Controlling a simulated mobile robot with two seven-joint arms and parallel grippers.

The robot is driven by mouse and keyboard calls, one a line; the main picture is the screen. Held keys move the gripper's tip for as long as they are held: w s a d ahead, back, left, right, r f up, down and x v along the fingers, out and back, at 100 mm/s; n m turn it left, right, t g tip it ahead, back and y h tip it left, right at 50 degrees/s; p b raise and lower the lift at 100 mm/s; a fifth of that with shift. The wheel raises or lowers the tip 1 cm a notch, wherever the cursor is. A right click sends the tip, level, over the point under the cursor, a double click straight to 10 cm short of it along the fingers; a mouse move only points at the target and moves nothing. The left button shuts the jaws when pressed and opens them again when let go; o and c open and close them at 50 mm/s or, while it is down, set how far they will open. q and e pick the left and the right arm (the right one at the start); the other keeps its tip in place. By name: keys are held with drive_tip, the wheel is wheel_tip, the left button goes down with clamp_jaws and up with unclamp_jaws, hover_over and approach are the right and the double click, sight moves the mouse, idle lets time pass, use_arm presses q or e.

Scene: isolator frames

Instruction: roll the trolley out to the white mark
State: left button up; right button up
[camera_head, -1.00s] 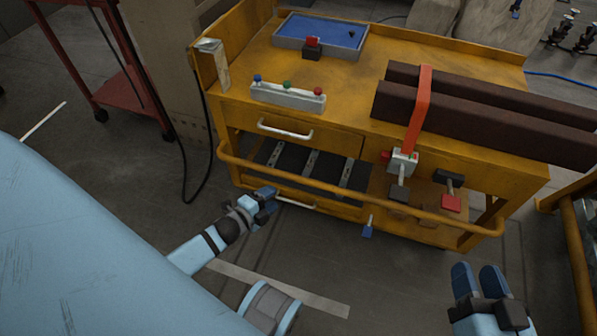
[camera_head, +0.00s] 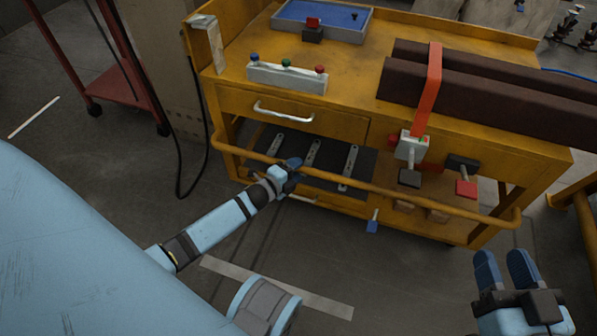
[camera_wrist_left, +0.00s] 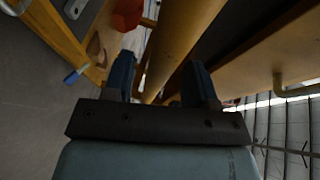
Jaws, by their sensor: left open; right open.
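The yellow trolley (camera_head: 346,128) stands in the upper middle of the head view, with a horizontal yellow rail (camera_head: 400,194) along its near side. The white mark (camera_head: 318,293) is a strip on the floor in front of it, partly hidden by my own body. My left gripper (camera_head: 287,170) is open at the left part of the rail. In the left wrist view, the rail (camera_wrist_left: 185,35) runs between the spread fingers (camera_wrist_left: 160,85); contact cannot be told. My right gripper (camera_head: 504,258) is open and empty, right of the mark and below the rail's right end.
The trolley carries a blue tray (camera_head: 340,12), a button box (camera_head: 287,78) and dark beams (camera_head: 490,95) under an orange strap (camera_head: 427,90). A red cart (camera_head: 105,65) stands left; a yellow frame (camera_head: 575,205) stands close at right. Floor around the mark is clear.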

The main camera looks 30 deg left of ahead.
use_arm(q)
drive_tip(key=shift+x, duration=0.85)
use_arm(e)
drive_tip(key=shift+w+d+r, duration=0.1)
drive_tip(key=shift+w+r, duration=0.05)
drive_tip(key=shift+w, duration=0.05)
use_arm(q)
drive_tip(key=shift+c, duration=0.5)
